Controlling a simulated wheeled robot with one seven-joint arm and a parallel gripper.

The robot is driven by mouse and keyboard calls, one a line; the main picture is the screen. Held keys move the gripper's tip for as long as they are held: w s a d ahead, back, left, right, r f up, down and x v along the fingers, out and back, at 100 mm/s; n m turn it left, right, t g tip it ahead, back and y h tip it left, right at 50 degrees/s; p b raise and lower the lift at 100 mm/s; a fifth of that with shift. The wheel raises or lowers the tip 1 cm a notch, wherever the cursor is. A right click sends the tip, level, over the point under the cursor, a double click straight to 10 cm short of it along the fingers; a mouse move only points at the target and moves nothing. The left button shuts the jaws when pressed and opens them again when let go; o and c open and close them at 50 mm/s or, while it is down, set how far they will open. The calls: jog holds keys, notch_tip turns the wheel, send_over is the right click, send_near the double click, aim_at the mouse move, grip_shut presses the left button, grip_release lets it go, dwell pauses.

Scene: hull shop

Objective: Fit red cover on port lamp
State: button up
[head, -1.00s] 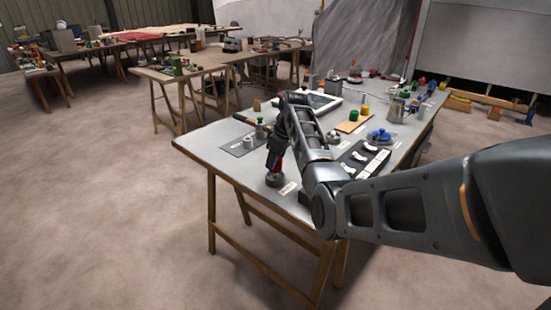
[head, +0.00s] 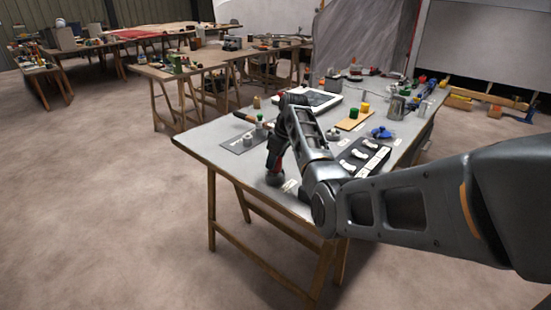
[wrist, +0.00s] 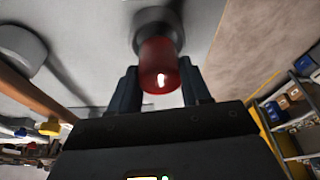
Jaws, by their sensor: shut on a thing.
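In the wrist view my gripper (wrist: 160,88) is shut on the red cover (wrist: 158,66), a shiny translucent cylinder held between two dark fingers. Directly beyond the cover is the round dark grey base of a lamp (wrist: 150,22) on the grey table top. The cover overlaps the base in this view; I cannot tell whether it is seated on it. In the head view my gripper (head: 275,160) points down over the lamp base (head: 274,180) near the table's front left edge. The cover is mostly hidden there by the gripper.
The grey table (head: 208,142) carries a dark panel with pale pieces (head: 362,156), a blue item (head: 381,132), a board with green and yellow pieces (head: 354,119) and a metal jug (head: 396,107). A grey plate with small parts (head: 240,143) lies left of my gripper. The floor at left is open.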

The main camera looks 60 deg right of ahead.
jog(key=shift+f+b, duration=0.3)
jog(key=shift+f, duration=0.8)
dwell(1.1)
jog(key=o, duration=1.5)
jog(key=shift+r+p, duration=2.45)
jog(key=shift+r, duration=1.55)
